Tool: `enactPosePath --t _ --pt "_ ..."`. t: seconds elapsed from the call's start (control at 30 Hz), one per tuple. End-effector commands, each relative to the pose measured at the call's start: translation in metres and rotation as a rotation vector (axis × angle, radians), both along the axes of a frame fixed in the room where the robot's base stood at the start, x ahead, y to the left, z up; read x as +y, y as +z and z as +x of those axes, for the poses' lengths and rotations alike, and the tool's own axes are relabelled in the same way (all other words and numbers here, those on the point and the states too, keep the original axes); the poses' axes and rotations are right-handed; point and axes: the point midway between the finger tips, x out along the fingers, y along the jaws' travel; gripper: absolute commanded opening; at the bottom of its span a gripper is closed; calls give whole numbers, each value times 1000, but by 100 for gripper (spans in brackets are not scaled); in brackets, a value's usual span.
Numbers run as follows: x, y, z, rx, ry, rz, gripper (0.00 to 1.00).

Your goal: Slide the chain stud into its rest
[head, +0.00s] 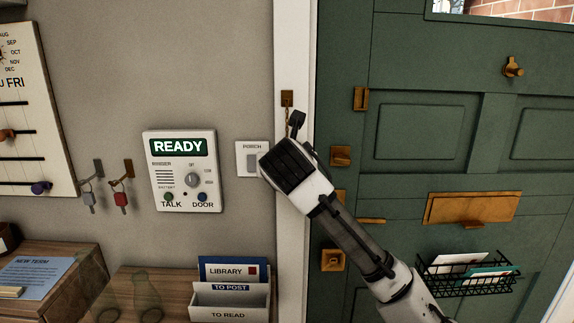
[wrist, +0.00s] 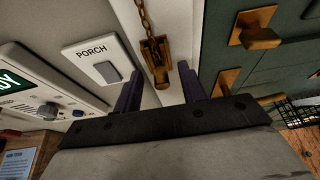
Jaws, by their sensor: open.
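A brass chain (wrist: 146,18) hangs down the white door frame from a brass plate (head: 287,98). In the wrist view its lower end meets a brass fitting (wrist: 153,50), which looks like the rest, with a rounded brass stud (wrist: 161,77) at its lower end. I cannot tell whether the stud is seated in the fitting. My gripper (wrist: 160,88) is open, its dark fingers on either side of the stud with gaps showing. In the head view my gripper (head: 297,128) is at the door frame and hides the fitting and stud.
The green door (head: 420,115) right of the frame carries a brass catch (head: 361,98), a knob (head: 333,260), a letter plate (head: 472,208) and a wire basket (head: 468,283). Left are the porch switch (head: 246,158), an intercom panel (head: 186,170) and hanging keys (head: 121,198).

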Motion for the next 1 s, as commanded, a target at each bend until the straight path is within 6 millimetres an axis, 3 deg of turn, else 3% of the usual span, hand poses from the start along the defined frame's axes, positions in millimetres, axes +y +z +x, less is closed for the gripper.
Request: enactPosePath --t 0.17,0.6,0.8,1.0 --pt "0 8 -23 -5 1 -4 41" --pt "0 43 -109 -4 1 -2 41" --pt "0 49 -124 -1 0 -1 41" --pt "0 50 -126 0 -1 0 41"
